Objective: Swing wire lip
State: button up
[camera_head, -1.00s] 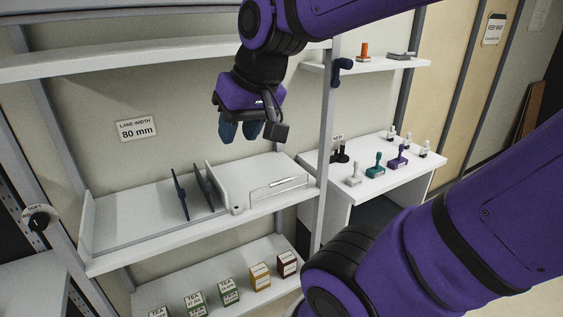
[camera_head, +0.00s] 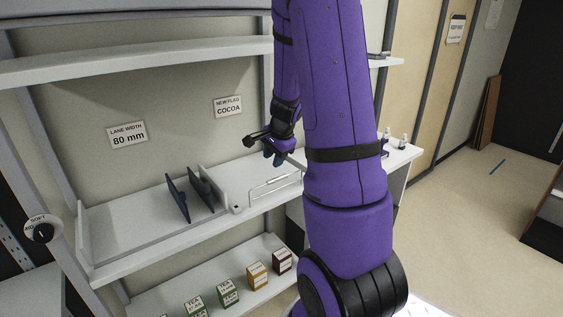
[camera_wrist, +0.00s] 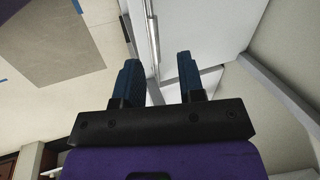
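The wire lip (camera_head: 272,188) is a thin, pale wire frame at the front edge of the right part of the middle shelf (camera_head: 140,240). My gripper (camera_head: 273,156) is above and behind it at the shelf's right end, beside my forearm. The wrist view shows the blue fingers apart with nothing between them, so my gripper (camera_wrist: 159,78) is open. A thin metal rod (camera_wrist: 153,35) runs just beyond the fingers there, along a white surface; it looks like part of the wire lip. I cannot tell whether a finger touches it. My arm hides what lies right of the lip.
Two dark dividers (camera_head: 177,198) stand on the shelf left of a white upright block (camera_head: 217,188). Tea boxes (camera_head: 228,292) and other cartons sit on the lower shelf.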

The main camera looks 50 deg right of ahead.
aim_at(278, 178)
jog(key=shift+m, duration=0.7)
jog(key=d+f, duration=0.1)
jog(key=f, duration=0.2)
jog(key=w+d+f, duration=0.1)
jog(key=f, duration=0.2)
jog(key=d+f, duration=0.1)
jog(key=f, duration=0.3)
jog(key=shift+w+d, duration=0.2)
jog(key=shift+w+f, duration=0.15)
jog(key=shift+c, duration=0.9)
grip_shut()
